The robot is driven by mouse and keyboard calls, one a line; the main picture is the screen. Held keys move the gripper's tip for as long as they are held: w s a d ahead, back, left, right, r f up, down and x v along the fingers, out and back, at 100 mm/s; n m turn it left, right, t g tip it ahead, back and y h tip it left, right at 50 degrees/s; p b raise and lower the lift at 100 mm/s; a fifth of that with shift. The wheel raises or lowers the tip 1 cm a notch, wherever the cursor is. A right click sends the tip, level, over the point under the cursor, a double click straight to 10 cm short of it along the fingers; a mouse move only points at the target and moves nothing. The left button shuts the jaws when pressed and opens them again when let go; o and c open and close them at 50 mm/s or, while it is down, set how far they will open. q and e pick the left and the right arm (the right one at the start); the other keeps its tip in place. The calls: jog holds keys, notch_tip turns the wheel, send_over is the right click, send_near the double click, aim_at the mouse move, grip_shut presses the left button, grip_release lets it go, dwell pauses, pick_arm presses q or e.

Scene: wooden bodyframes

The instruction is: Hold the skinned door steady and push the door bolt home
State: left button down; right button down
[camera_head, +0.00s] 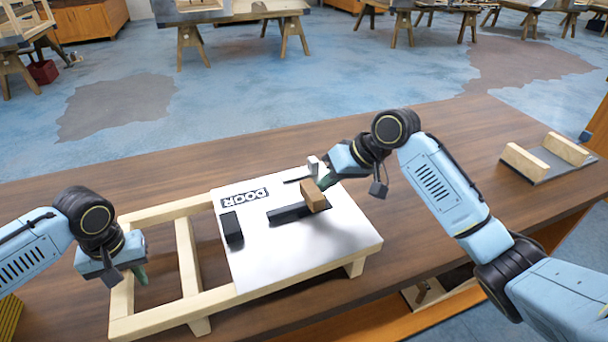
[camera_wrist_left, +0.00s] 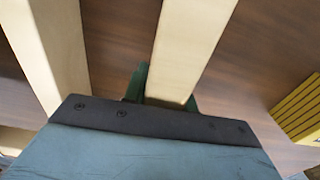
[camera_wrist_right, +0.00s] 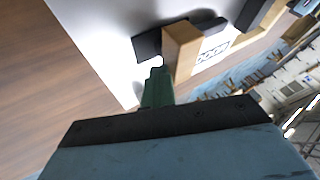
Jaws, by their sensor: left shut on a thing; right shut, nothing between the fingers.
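The skinned door (camera_head: 350,240) is a white panel lettered DOOR on a pale wooden frame (camera_head: 165,318), lying flat on the table. The door bolt (camera_head: 290,213) is a dark bar with an upright wooden block (camera_head: 313,196) on it. My left gripper (camera_head: 141,274) is shut on a bare frame rail, which lies between its green fingers in the left wrist view (camera_wrist_left: 168,85). My right gripper (camera_head: 325,183) is shut and empty, close beside the wooden block. The block also shows in the right wrist view (camera_wrist_right: 181,52); I cannot tell whether the fingertips touch it.
A separate black block (camera_head: 231,228) sits left of the bolt on the panel. A small grey upright piece (camera_head: 313,165) stands near the panel's far edge. A grey plate with two wooden bars (camera_head: 545,155) lies at the table's right. The table behind the door is clear.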

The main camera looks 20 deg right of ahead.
aim_at(293, 205)
pick_arm(q)
jog(key=shift+d+r, duration=0.1)
jog(key=shift+d, duration=0.05)
pick_arm(e)
jog(key=a, duration=0.7)
jog(key=shift+s+a, duration=0.25)
pick_arm(q)
jog(key=shift+d, duration=0.1)
pick_arm(e)
jog(key=shift+a, duration=0.2)
jog(key=d, duration=0.5)
jog(key=shift+w+r, duration=0.15)
pick_arm(q)
jog(key=shift+a, duration=0.2)
pick_arm(e)
jog(key=v, duration=0.9)
jog(key=shift+d+r, duration=0.2)
jog(key=shift+r, duration=0.05)
pick_arm(q)
jog(key=c, duration=1)
grip_release()
jog(key=shift+c, duration=0.2)
